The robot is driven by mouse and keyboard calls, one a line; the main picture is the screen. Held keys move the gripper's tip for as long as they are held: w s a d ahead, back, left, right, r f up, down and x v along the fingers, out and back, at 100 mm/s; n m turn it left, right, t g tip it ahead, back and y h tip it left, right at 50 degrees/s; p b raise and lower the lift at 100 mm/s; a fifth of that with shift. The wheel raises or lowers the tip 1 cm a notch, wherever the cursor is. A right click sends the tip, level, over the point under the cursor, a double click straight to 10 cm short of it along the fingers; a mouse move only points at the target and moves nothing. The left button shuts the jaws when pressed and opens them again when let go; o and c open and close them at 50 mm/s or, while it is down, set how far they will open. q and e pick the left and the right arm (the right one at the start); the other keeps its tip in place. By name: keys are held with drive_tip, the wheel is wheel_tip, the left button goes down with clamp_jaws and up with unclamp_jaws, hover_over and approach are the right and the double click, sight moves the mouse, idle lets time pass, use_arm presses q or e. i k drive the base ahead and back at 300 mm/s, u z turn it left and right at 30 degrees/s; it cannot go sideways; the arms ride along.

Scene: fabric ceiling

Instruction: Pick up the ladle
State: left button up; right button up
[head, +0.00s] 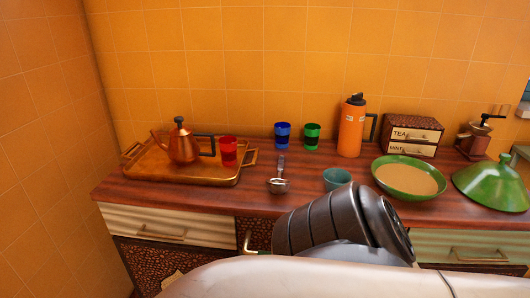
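The ladle (279,184) lies on the wooden counter (240,202) in the head view, left of the teal bowl and in front of the blue cup. Its dark metal bowl is toward me and its thin, light handle runs back toward the wall. Nothing is seen touching the ladle. A large dark ribbed part and a pale link of my own arm cross the bottom of the view, in front of the counter's front edge. No fingertips of either gripper show, and I cannot tell which arm this is.
Behind the ladle stand blue (282,137) and green (311,137) cups. A teal bowl (337,180), orange flask (351,130) and green bowl (382,181) are rightward.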

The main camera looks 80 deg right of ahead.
sight(278, 187)
drive_tip(key=z, duration=2.2)
